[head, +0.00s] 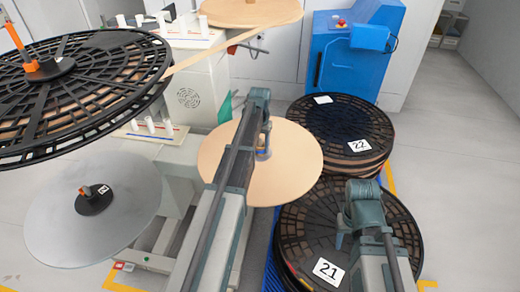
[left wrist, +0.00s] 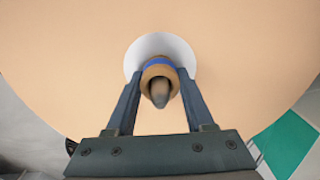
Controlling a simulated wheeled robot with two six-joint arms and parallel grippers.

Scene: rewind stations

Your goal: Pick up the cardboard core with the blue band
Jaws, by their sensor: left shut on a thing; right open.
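The cardboard core with the blue band (left wrist: 160,63) sits at the centre of a large tan disc (left wrist: 70,60), with a white ring (left wrist: 145,46) around it. A dark rounded tip (left wrist: 160,95) shows in the core's opening. My left gripper (left wrist: 158,88) has a finger on each side of the core and is shut on it. In the head view my left gripper (head: 264,145) is over the middle of the tan disc (head: 300,160), largely hiding the core. My right gripper (head: 341,236) is open and empty above the reel stack marked 21 (head: 295,225).
A second stack marked 22 (head: 320,115) stands behind it. A black slotted reel (head: 100,60) and a grey disc (head: 90,225) are at the left. A blue machine (head: 335,60) stands at the back. Grey floor is clear at the right.

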